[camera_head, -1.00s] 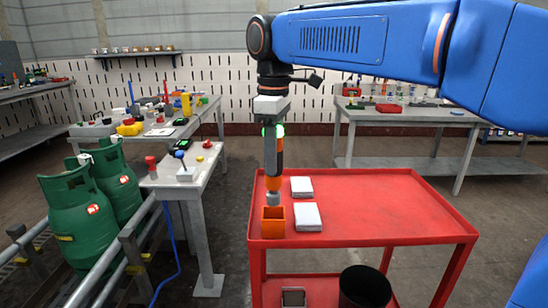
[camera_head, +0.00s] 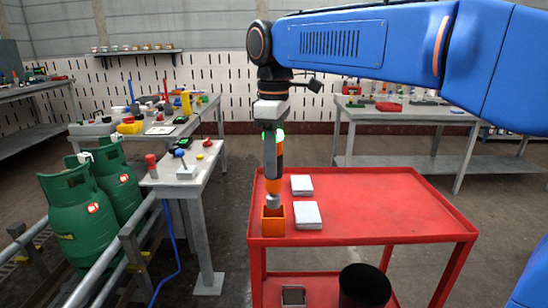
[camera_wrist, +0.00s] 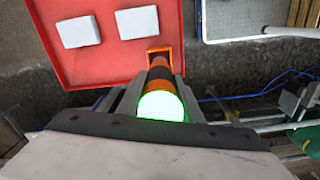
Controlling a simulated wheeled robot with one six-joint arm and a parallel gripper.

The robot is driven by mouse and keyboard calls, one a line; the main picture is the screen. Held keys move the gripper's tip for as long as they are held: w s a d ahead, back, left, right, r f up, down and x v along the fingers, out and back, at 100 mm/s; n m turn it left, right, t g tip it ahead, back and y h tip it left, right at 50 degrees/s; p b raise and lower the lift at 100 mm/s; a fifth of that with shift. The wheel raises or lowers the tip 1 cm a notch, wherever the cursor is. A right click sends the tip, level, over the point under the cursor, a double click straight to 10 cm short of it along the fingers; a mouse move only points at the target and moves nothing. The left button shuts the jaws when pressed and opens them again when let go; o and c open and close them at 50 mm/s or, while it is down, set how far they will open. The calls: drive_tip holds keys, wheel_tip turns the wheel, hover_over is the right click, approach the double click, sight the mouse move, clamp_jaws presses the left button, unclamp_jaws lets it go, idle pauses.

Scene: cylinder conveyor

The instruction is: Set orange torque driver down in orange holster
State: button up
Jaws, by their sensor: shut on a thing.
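The orange torque driver (camera_head: 274,186) hangs upright in my gripper (camera_head: 272,158), which is shut on it. It is orange and black with a grey lower end and a glowing green top. The orange holster (camera_head: 273,224) is an open box at the near left corner of the red cart. The driver's lower end is at the holster's mouth; I cannot tell how far inside it is. In the wrist view the driver (camera_wrist: 161,88) points toward the holster (camera_wrist: 153,50), and its tip is hidden by its own body.
Two white boxes (camera_head: 308,216) (camera_head: 302,185) lie on the red cart (camera_head: 385,207), right of the holster. The cart's right side is clear.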

sight(274, 187)
drive_tip(key=shift+f, duration=3.65)
drive_tip(key=o, duration=1.4)
drive_tip(key=shift+c, duration=0.2)
